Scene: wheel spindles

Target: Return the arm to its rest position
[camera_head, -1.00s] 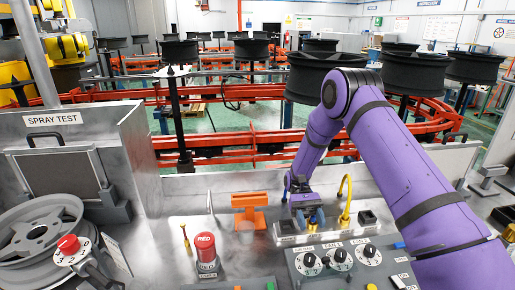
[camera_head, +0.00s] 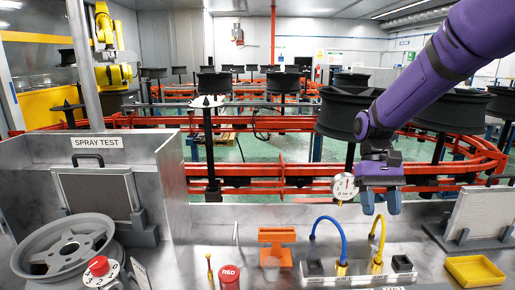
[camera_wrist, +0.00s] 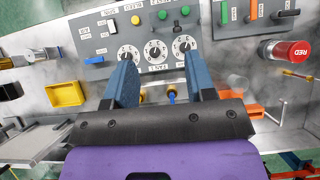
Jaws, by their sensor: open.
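My arm (camera_head: 430,75) is purple and reaches in from the upper right of the head view. My gripper (camera_head: 380,209) has blue fingers, points down and hangs above the back of the metal bench. It is open with nothing between the fingers. In the wrist view, my gripper (camera_wrist: 160,60) shows its two fingers well apart over the bench. A blue hose (camera_head: 326,222) and a yellow hose (camera_head: 378,232) arch up from a small fixture below the gripper, apart from it.
A round white gauge (camera_head: 345,187) shows just left of the gripper. Black wheels (camera_head: 350,112) stand on spindles behind. A knob panel (camera_wrist: 150,45) fills the wrist view's top.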

